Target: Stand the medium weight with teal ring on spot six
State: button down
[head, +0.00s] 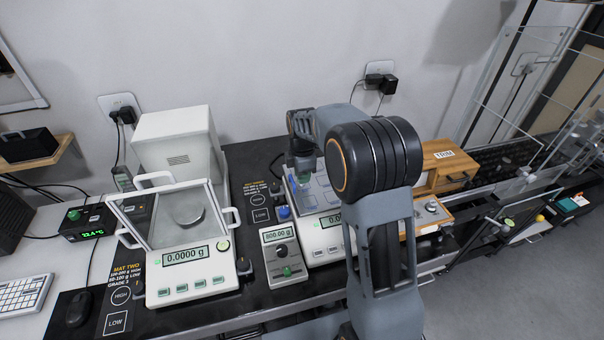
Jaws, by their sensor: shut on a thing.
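My gripper (303,168) points down above the right-hand balance, behind my arm's large dark joint. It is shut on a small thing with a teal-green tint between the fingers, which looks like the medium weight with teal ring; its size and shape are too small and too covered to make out. I cannot make out a spot marked six.
A balance (190,284) with a glass shield reads 0.0000 g. A grey instrument (282,258) and a blue-topped object (284,213) stand beside the right-hand balance (324,246), partly hidden by my arm. A wooden box (446,163) stands right. A white housing (177,146) stands behind.

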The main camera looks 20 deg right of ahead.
jog(key=shift+f, duration=0.1)
jog(key=c, duration=1)
grip_release()
jog(key=shift+c, duration=0.2)
notch_tip(320, 180, up, 11)
jog(key=s+r+m+t, duration=0.2)
jog(key=s+r+m, duration=0.1)
jog(key=s+m, duration=0.75)
jog(key=s+f+m+t, duration=0.1)
jog(key=s+f+m, duration=0.2)
jog(key=s, duration=0.3)
jog(key=s+f+m, duration=0.2)
jog(key=s+m, duration=0.2)
jog(key=s, duration=0.2)
jog(key=shift+s+a+f+m+t, duration=0.15)
jog(key=shift+s+f+m+t, duration=0.2)
jog(key=shift+f+t, duration=0.05)
